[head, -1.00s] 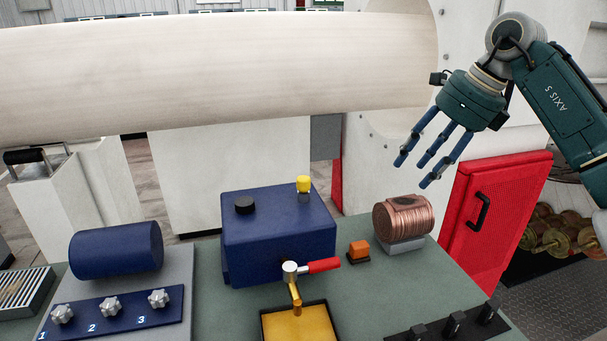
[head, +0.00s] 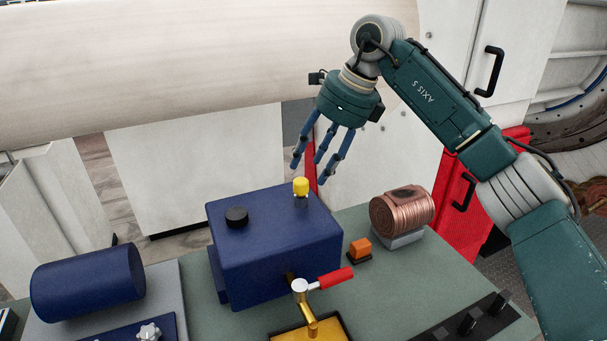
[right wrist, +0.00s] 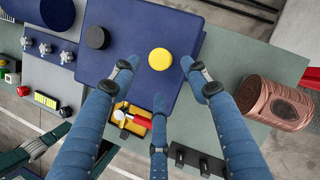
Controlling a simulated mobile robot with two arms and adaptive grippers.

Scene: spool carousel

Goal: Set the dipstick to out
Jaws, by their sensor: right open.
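The dipstick, with a yellow knob (head: 301,187), stands in the top of a blue box (head: 270,250), right of a black cap. A short stem shows under the knob. My right gripper (head: 317,170) is open and empty, its blue fingers pointing down above and behind the knob in the head view. In the right wrist view the yellow knob (right wrist: 160,59) lies between the spread fingertips, with no finger visibly touching it. A teal and grey part at the lower left of that view looks like my left gripper (right wrist: 38,143); its fingers are unclear.
A black cap (head: 237,217) sits on the box. A red-handled tap (head: 320,284) projects over a yellow tray (head: 338,329). An orange switch (head: 360,249) and a copper coil (head: 402,210) stand to the right. A large pale roll (head: 180,60) spans the back.

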